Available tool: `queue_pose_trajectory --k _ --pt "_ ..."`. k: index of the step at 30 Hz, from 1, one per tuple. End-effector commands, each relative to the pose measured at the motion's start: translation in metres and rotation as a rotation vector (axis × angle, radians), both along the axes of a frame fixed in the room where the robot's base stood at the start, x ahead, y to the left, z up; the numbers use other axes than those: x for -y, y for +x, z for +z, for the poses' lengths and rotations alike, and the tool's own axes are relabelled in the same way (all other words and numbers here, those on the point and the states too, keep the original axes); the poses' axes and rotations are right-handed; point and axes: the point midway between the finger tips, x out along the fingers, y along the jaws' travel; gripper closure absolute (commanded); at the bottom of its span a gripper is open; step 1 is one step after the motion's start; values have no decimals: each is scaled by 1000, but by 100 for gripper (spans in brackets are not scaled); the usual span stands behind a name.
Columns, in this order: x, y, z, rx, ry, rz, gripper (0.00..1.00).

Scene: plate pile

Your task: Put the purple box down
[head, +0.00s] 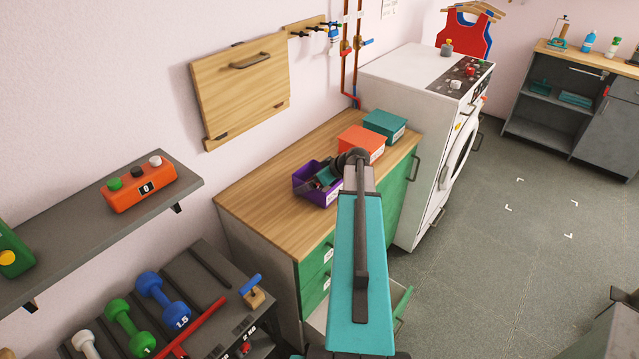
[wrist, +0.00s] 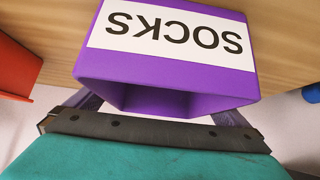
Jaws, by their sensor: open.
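The purple box (head: 325,196) stands on the wooden counter top (head: 263,195), near the front edge and left of the orange box. It is open-topped. In the wrist view the purple box (wrist: 166,73) shows upside down, with a white SOCKS label and its opening towards my gripper. My gripper (head: 318,181) is at the box's top, and its jaws are open. In the wrist view the finger parts of my gripper (wrist: 158,110) show at both sides of the box opening; their tips are hidden by the box.
An orange box (head: 362,141) and a teal box (head: 385,124) stand farther along the counter. A white washing machine (head: 405,100) is beyond it. Green drawers (head: 316,262) are below, with a lower one pulled out. The counter's left part is clear. A folded wooden board (head: 240,90) hangs above.

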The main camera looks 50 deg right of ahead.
Motion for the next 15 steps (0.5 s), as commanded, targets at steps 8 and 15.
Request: queue_pose_trajectory --k 8,15 --pt "-1 1 -1 0 1 1 0" --pt "-1 1 0 0 1 1 0"
